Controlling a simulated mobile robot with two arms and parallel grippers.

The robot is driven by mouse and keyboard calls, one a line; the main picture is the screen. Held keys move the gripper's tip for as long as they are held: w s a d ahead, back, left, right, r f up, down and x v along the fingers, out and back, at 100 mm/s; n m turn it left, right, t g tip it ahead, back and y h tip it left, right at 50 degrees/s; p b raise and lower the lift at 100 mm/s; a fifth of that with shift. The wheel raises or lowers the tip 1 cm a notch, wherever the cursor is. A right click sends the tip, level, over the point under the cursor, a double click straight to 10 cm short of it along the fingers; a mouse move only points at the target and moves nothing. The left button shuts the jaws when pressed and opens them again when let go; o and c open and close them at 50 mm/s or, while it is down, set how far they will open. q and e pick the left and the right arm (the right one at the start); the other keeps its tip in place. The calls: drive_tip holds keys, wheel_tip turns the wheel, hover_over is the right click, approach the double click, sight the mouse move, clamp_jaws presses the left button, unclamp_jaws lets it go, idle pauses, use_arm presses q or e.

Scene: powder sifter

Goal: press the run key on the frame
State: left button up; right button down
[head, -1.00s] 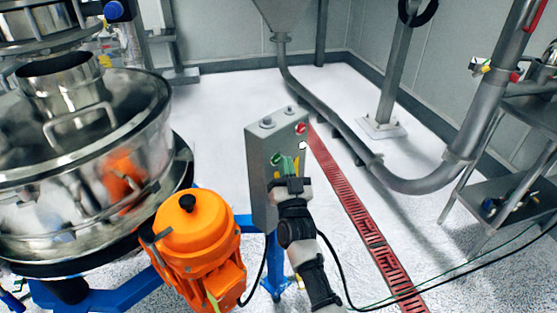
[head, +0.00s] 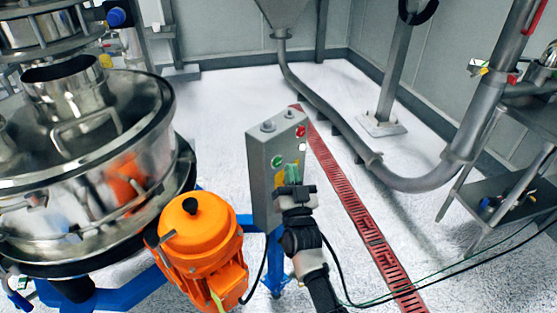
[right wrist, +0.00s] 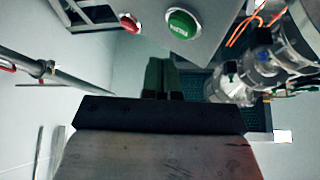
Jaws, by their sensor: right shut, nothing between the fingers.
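A grey control box (head: 265,185) stands upright on the blue frame (head: 245,222). Its front carries a green round key (head: 277,161) and, higher to the right, a red round key (head: 300,132). In the right wrist view, the green key (right wrist: 182,24) has small white lettering too small to read, with the red key (right wrist: 129,22) to its left. My right gripper (head: 291,172) is in front of the box, just below and right of the green key. Its green fingers (right wrist: 161,75) are shut and empty; a gap shows between them and the green key. My left gripper is not in view.
A shiny steel sifter (head: 100,165) fills the left, with an orange motor (head: 200,240) beside the box. A red floor grating (head: 350,205) and a grey pipe (head: 325,115) run behind on the right. A steel stand (head: 510,185) is far right. Black cables hang near my arm.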

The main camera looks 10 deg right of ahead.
drive_tip(key=shift+s+d+r+p, duration=0.1)
drive_tip(key=shift+s+d+p, duration=0.25)
drive_tip(key=shift+s+d, duration=0.3)
drive_tip(key=shift+s+d+p, duration=0.3)
drive_tip(key=shift+s+d, duration=0.1)
drive_tip(key=shift+s, duration=0.4)
drive_tip(key=s+a+f+n+g+y, duration=0.1)
drive_tip(key=s+f+n+g+y, duration=0.15)
drive_tip(key=f, duration=0.85)
drive_tip(key=s+a+f+n+g+y, duration=0.1)
drive_tip(key=s+f+g, duration=0.25)
drive_tip(key=f, duration=0.85)
drive_tip(key=s+d+f+g, duration=0.1)
drive_tip(key=s+f+g, duration=0.2)
drive_tip(key=s+f, duration=0.35)
drive_tip(key=s+f+g, duration=0.4)
drive_tip(key=f, duration=0.5)
drive_tip(key=s+d+f+g, duration=0.2)
drive_tip(key=s+f, duration=0.3)
drive_tip(key=s, duration=0.6)
drive_tip(key=s+d+f+n+g+h, duration=0.1)
drive_tip(key=s+d+f+g, duration=0.2)
drive_tip(key=s, duration=0.8)
drive_tip(key=s+d+f+n+g+h, duration=0.1)
drive_tip(key=s+d+f+g, duration=0.1)
drive_tip(key=s+f+g, duration=0.2)
drive_tip(key=s+f, duration=0.3)
drive_tip(key=s, duration=0.4)
drive_tip(key=shift+d+g, duration=0.15)
drive_tip(key=shift+g, duration=0.15)
